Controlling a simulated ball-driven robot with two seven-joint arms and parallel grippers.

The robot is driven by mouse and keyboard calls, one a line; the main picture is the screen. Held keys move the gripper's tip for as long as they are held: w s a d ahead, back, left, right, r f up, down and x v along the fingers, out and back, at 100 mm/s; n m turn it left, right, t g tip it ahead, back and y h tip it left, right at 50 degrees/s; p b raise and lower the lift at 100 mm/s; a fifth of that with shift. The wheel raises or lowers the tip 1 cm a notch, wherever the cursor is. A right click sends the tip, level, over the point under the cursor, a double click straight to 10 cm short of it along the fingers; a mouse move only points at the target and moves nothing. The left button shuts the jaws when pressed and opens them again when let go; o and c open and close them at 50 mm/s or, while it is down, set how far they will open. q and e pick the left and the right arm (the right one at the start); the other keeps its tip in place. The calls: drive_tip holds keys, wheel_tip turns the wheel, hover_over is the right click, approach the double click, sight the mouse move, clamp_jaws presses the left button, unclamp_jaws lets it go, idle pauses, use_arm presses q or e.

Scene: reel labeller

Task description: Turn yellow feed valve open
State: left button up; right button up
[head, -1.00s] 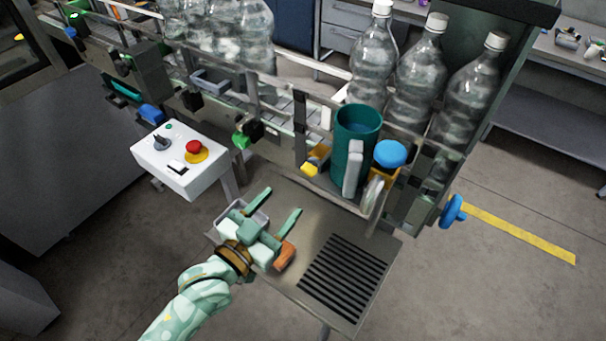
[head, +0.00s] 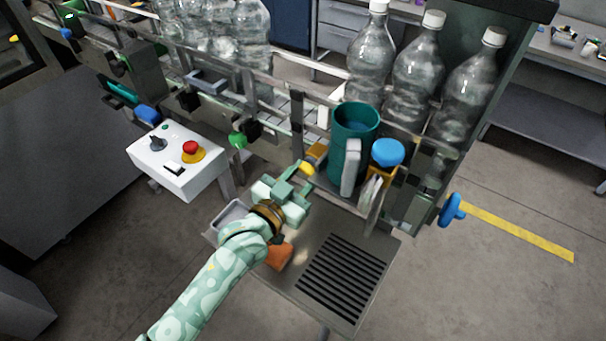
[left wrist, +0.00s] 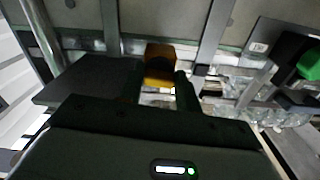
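The yellow feed valve (head: 307,168) sits low on the front of the machine, left of the teal cylinder, with a yellow handle on an amber body. In the left wrist view the amber-yellow part (left wrist: 160,66) shows just ahead of and between the finger ends. My left gripper (head: 303,176) is open, its fingertips close to the yellow handle. Whether the fingers touch it I cannot tell. The fingers partly hide the handle in the head view. My right gripper is not in view.
A teal cylinder (head: 354,135) and a blue-capped container (head: 387,158) stand just right of the valve. A metal table (head: 330,230) with an orange object (head: 279,256) and a grey tray (head: 229,216) lies below. A white control box (head: 180,165) is at left.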

use_arm(q)
drive_tip(key=shift+r+n+p, duration=0.15)
drive_tip(key=shift+n+p, duration=0.25)
drive_tip(key=shift+p, duration=0.25)
drive_tip(key=shift+n, duration=0.3)
drive_tip(key=shift+f, duration=0.2)
drive_tip(key=o, duration=1)
drive_tip(key=v, duration=1.6)
drive_tip(key=shift+s, duration=0.2)
drive_tip(key=shift+a, duration=0.1)
